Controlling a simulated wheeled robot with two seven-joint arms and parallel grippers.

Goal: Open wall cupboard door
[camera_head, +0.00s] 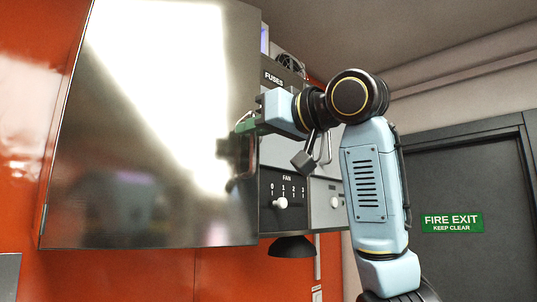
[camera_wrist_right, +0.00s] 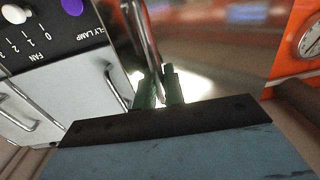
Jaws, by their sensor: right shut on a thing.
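The wall cupboard door (camera_head: 150,130) is a large shiny steel panel filling the left of the head view, with a bright reflection across it. It also shows in the right wrist view (camera_wrist_right: 215,45). Its upright bar handle (camera_head: 250,160) is near the door's right edge, and it shows in the wrist view (camera_wrist_right: 146,40) too. My right gripper (camera_head: 243,125) is at the upper part of the handle. In the wrist view its green fingers (camera_wrist_right: 160,90) are shut around the bar. My left gripper is not in view.
A fan control panel (camera_head: 287,190) with a white knob is just right of the door, with a fuse box (camera_head: 283,80) above. A dark round thing (camera_head: 291,247) hangs below the panel. A clock (camera_wrist_right: 311,38) is on the orange wall. A fire exit door (camera_head: 470,190) stands at right.

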